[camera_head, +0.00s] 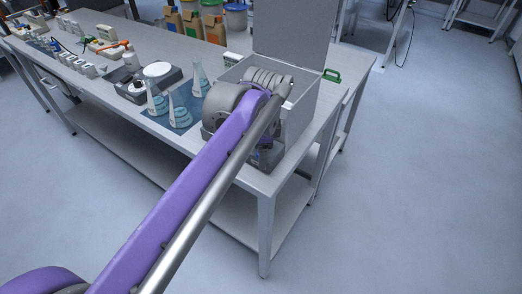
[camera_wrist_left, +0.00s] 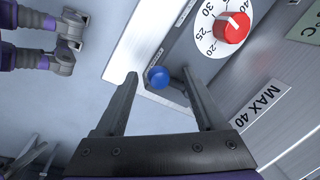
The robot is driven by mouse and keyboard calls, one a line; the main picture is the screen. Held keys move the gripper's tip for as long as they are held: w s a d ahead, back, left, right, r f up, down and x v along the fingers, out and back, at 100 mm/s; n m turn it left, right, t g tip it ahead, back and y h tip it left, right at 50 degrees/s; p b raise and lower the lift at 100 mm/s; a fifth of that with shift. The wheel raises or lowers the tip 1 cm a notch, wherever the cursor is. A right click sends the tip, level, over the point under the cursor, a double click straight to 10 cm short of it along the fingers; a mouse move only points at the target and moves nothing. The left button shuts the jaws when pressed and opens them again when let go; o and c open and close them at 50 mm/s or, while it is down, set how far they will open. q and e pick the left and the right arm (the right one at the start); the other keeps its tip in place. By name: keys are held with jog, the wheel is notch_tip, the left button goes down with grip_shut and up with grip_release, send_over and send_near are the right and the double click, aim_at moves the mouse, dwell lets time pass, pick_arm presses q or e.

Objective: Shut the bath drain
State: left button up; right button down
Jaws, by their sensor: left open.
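The bath is a grey metal box (camera_head: 302,112) with its lid (camera_head: 296,32) raised, at the table's near right end in the head view. In the left wrist view its front panel (camera_wrist_left: 268,92) has a red dial (camera_wrist_left: 232,27) and a "MAX 40" label. A blue ball knob (camera_wrist_left: 158,77) sits low beside this panel, apparently the drain handle. My left gripper (camera_wrist_left: 160,82) is open, with a fingertip on either side of the knob. I cannot tell whether either finger touches it. In the head view my left arm hides the gripper and knob.
Glass flasks (camera_head: 180,104) stand on a blue mat left of the bath. A balance-like device (camera_head: 150,84), bottles and small blocks fill the table further left. The floor (camera_head: 430,180) at the right is clear.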

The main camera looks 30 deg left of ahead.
pick_arm(q)
grip_shut()
dwell(0.3)
jog(key=shift+a+r+m+p, duration=0.1)
jog(key=shift+a+m+p, duration=0.15)
jog(key=shift+m+p, duration=0.25)
